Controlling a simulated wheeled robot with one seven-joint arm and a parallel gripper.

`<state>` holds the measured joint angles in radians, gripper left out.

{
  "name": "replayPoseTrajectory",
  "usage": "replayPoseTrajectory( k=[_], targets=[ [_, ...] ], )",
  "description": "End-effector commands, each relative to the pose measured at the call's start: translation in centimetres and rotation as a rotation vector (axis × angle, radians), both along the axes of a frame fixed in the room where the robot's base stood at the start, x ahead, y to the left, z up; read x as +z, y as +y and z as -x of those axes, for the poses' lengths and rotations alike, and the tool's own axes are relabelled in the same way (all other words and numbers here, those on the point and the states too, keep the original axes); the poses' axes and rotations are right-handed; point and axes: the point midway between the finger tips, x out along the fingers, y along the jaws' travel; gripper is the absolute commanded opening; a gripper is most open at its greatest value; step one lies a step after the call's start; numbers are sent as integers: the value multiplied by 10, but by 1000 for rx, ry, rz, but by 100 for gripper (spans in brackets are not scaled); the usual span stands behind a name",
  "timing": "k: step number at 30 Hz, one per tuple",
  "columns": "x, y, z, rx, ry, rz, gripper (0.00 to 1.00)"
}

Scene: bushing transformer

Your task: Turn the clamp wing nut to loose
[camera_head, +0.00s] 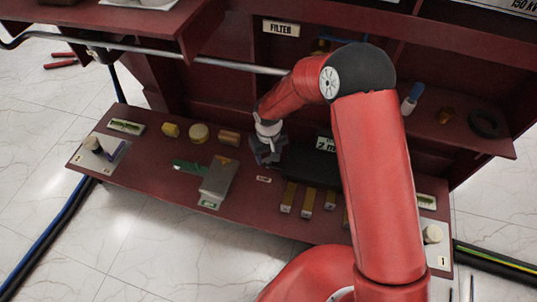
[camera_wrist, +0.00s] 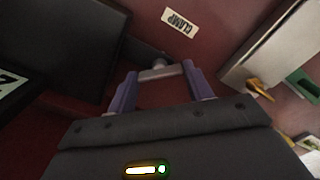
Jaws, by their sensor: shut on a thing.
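The clamp wing nut (camera_wrist: 158,71) is a small grey crossbar with a round hub behind it, in the wrist view's upper middle. My gripper (camera_wrist: 160,78) has one purple finger at each end of the bar and is shut on it. A white "CLAMP" label (camera_wrist: 179,21) is on the dark red surface just beyond. In the head view my gripper (camera_head: 268,150) points down at the shelf, left of the black box; the wing nut is hidden there.
A dark box (camera_head: 309,167) stands close to the right of my gripper. A grey metal block (camera_head: 218,181) with a green part is to the left. Several brass pieces (camera_head: 308,201) lie at the shelf's front. A grey rail (camera_head: 190,58) runs behind.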

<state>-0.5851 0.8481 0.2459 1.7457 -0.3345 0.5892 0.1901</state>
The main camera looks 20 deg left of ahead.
Motion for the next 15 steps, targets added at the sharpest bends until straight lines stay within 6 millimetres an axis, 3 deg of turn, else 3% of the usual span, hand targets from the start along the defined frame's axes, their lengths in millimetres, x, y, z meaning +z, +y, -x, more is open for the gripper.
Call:
replayPoseTrajectory(
  k=[15],
  targets=[
    [1, 0, 0, 484, 0, 0, 28]
  ],
)
